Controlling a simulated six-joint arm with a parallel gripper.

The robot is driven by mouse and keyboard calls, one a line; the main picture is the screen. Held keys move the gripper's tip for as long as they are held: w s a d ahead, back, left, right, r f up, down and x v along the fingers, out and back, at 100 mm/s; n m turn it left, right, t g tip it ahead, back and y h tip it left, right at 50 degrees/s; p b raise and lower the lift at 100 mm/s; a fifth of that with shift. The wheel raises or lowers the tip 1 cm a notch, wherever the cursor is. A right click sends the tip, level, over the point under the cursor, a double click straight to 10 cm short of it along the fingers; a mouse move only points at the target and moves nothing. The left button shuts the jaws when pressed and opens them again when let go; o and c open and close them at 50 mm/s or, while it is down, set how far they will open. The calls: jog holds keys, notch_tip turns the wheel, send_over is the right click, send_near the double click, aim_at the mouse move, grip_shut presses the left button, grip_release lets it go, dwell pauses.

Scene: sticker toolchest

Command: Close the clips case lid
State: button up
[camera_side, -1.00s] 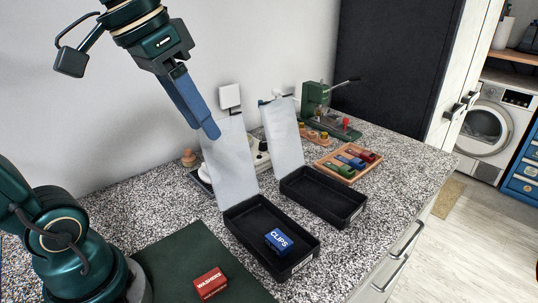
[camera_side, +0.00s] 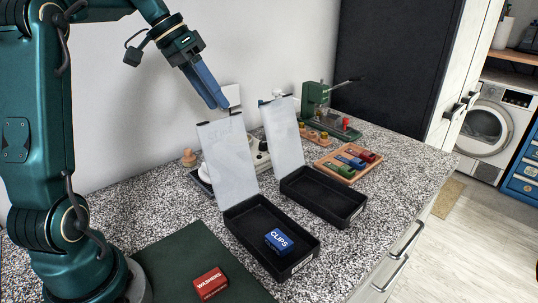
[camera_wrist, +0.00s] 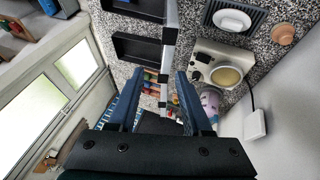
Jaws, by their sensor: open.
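The clips case (camera_side: 300,262) is an open black tray at the front, with a blue box marked CLIPS (camera_side: 278,241) inside. Its pale translucent lid (camera_side: 228,160) stands raised from the far left edge, leaning slightly back. My gripper (camera_side: 224,105) is above the lid's top edge in the side view, its blue fingers pointing down and right; contact with the lid cannot be made out. In the wrist view my gripper (camera_wrist: 158,80) has its two blue fingers apart, with a pale strip, seemingly a lid edge-on (camera_wrist: 169,50), in line between them. Nothing is held.
A second open black case (camera_side: 325,205) with a raised lid (camera_side: 285,140) stands beside it to the right. A red WASHERS box (camera_side: 210,283) lies on the green mat (camera_side: 165,255). A wooden tray of coloured blocks (camera_side: 350,163) and a green press (camera_side: 318,105) are farther back.

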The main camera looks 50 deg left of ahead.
aim_at(228, 131)
notch_tip(228, 131, down, 3)
jog(key=shift+f, duration=0.15)
jog(key=shift+x, duration=2.6)
jog(key=shift+s, duration=0.1)
grip_shut()
